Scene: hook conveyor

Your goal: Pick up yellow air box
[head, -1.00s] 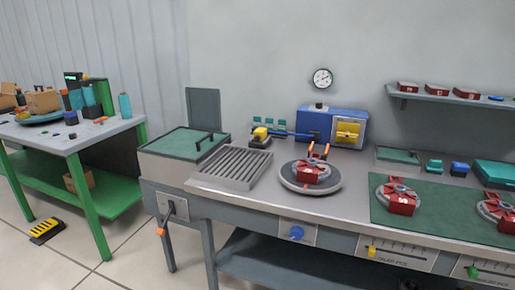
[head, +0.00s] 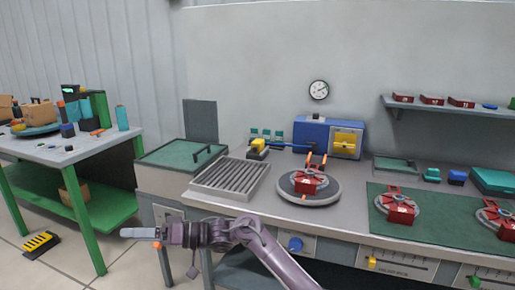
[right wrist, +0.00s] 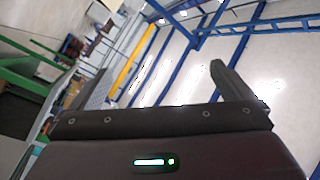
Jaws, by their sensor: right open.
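A small yellow box (head: 258,146) sits on a dark base at the back of the grey workbench, beside the roller rack. A blue hose or rod runs from it toward a blue machine (head: 312,132) with a yellow front panel (head: 346,141). None of these carries a readable label. My right gripper (head: 138,233) is in front of and below the bench's left end, pointing left, open and empty, well apart from the yellow box. One of its fingers (right wrist: 226,80) shows in the right wrist view. My left gripper is not in view.
A roller rack (head: 230,178), a round turntable (head: 309,190) with a red part, and a green mat (head: 440,220) with more red parts occupy the bench. A green-lidded bin (head: 180,154) stands at its left. A green-framed table (head: 60,148) is further left, with open floor between.

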